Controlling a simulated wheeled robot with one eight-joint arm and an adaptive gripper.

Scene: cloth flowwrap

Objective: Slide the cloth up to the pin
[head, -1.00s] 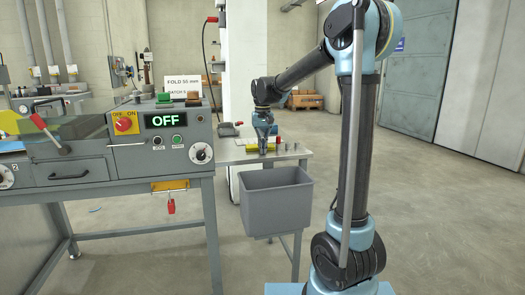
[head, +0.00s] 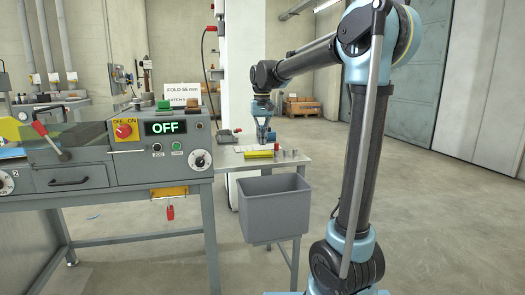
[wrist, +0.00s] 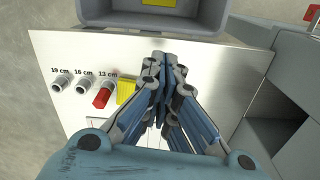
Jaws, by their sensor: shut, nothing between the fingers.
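My gripper (head: 267,141) is shut and empty above the small metal table, over the yellow piece, probably the cloth (head: 260,154). In the wrist view my shut fingertips (wrist: 162,58) point towards the table edge by the bin and hide much of the yellow piece; a part of it (wrist: 126,90) shows to the left of the fingers. Next to it is a red piece (wrist: 102,98) by the 13 cm mark. Metal pins stand at the 16 cm (wrist: 83,85) and 19 cm (wrist: 58,87) marks. Whether the yellow piece touches the red one is unclear.
A grey bin (head: 275,207) hangs at the table's front edge, with something yellow inside in the wrist view (wrist: 158,2). A machine with an OFF display (head: 167,127) stands left. The bare metal table top (wrist: 225,75) right of my fingers is clear.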

